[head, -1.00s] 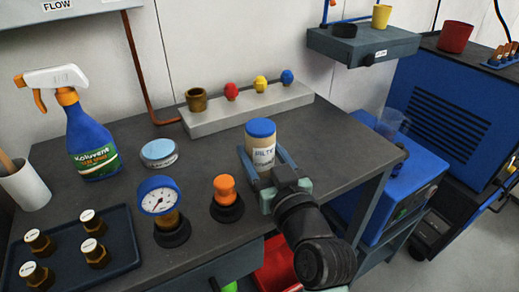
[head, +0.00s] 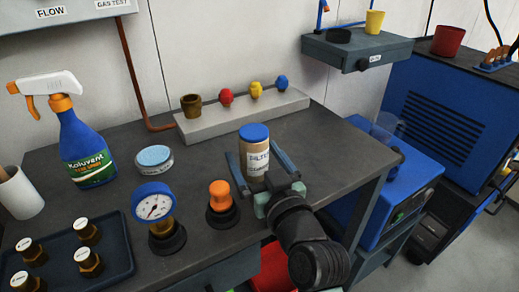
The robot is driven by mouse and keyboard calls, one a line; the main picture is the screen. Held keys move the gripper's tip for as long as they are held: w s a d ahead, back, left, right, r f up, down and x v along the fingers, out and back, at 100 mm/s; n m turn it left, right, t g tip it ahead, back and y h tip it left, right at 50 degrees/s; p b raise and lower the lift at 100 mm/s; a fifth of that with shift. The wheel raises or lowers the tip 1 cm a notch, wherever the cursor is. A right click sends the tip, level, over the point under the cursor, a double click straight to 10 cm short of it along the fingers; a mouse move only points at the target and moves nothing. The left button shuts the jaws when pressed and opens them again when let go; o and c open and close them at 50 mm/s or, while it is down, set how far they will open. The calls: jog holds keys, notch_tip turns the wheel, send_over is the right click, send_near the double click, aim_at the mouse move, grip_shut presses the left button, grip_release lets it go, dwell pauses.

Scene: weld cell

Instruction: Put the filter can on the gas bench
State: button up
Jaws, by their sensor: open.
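The filter can (head: 254,158) is a tan cylinder with a blue lid and a printed label. It stands upright on a dark grey bench top (head: 330,160), which I take to be the gas bench. My gripper (head: 257,170) is open, with one finger on each side of the can. The can is between the fingers, and small gaps seem to show beside it. The can's lower front is partly hidden by the gripper.
An orange-topped fitting (head: 221,200) and a pressure gauge (head: 155,207) stand left of my gripper. A round tin (head: 154,160), a spray bottle (head: 80,145) and a tray of brass fittings (head: 110,235) are farther left. A grey block with coloured knobs (head: 245,118) lies behind. Bench top right of the can is clear.

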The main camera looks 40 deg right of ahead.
jog(key=v, duration=1.2)
jog(key=w+a+r+n+t+y, duration=0.1)
jog(key=w+a+r+t, duration=0.15)
jog(key=a+r, duration=0.35)
jog(key=w+a+r+n+t+y, duration=0.15)
jog(key=w+a+r, duration=0.25)
jog(key=r, duration=0.4)
jog(key=w+a+r+n+t+y, duration=0.1)
jog(key=w+a+r+n+t, duration=0.2)
jog(key=r, duration=0.4)
jog(key=s+a+r+t+y, duration=0.1)
jog(key=s+a+r+t, duration=0.1)
jog(key=a+r, duration=0.4)
jog(key=s+a+r+t+y, duration=0.1)
jog(key=s+a+r+y, duration=0.1)
jog(key=a+r, duration=0.5)
notch_tip(320, 180, up, 2)
jog(key=shift+s+m+t, duration=0.3)
jog(key=shift+m+t, duration=0.1)
jog(key=shift+m, duration=0.05)
jog(key=shift+a, duration=0.1)
notch_tip(320, 180, up, 27)
jog(key=p, duration=2.7)
jog(key=shift+r, duration=0.2)
